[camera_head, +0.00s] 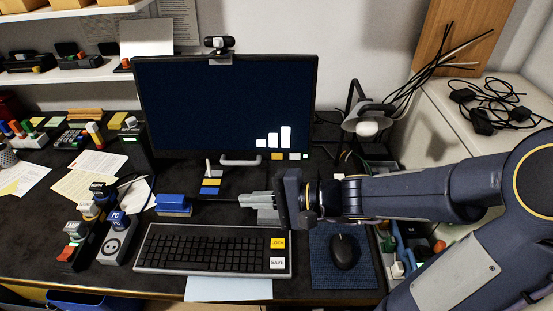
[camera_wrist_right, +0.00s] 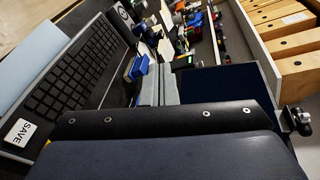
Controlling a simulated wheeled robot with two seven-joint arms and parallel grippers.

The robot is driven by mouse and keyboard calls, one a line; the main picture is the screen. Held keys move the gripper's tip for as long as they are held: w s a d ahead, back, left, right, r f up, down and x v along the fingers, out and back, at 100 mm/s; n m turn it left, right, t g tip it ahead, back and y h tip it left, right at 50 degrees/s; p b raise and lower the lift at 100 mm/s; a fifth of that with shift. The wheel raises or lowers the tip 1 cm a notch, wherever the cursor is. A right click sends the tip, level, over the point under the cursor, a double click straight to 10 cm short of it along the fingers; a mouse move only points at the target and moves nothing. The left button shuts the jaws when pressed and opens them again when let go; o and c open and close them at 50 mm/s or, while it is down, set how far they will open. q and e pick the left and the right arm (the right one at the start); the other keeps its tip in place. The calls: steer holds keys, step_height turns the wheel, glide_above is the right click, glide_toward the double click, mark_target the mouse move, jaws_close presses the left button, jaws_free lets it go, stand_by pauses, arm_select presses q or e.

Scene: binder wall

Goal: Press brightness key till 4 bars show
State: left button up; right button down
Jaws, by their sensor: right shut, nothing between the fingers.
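The monitor (camera_head: 225,100) stands at the back of the desk with a dark blue screen. Three white bars of rising height (camera_head: 274,138) show at its lower right. Under them on the lower bezel are a yellow key (camera_head: 277,156), a white key (camera_head: 295,156) and a small green light (camera_head: 305,156). I cannot read any marking on the keys. My right gripper (camera_head: 243,202) is shut and empty above the desk, between the keyboard and the monitor, apart from the bezel keys. Its fingers also show in the right wrist view (camera_wrist_right: 158,75). My left gripper is not in view.
The keyboard (camera_head: 210,249), with yellow and white SAVE keys at its right end, lies just in front of my gripper. A blue-topped block (camera_head: 173,203) lies left of it. A mouse (camera_head: 344,251) sits on a blue mat. A webcam (camera_head: 219,44) tops the monitor.

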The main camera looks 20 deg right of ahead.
mark_target(277, 156)
steer(key=w+d+f+m+t+h+b, duration=0.1)
steer(key=w+d+f+m+t+h, duration=0.5)
steer(key=w+d+f+m, duration=0.4)
steer(key=shift+w+d+f+m+h, duration=0.35)
steer(key=shift+d+m, duration=0.25)
steer(key=shift+m, duration=0.5)
steer(key=w+d+f, duration=0.1)
steer(key=w+d, duration=0.2)
steer(key=w, duration=0.4)
steer(key=shift+w+d+f, duration=0.3)
steer(key=shift+w+d, duration=0.05)
stand_by(0.8)
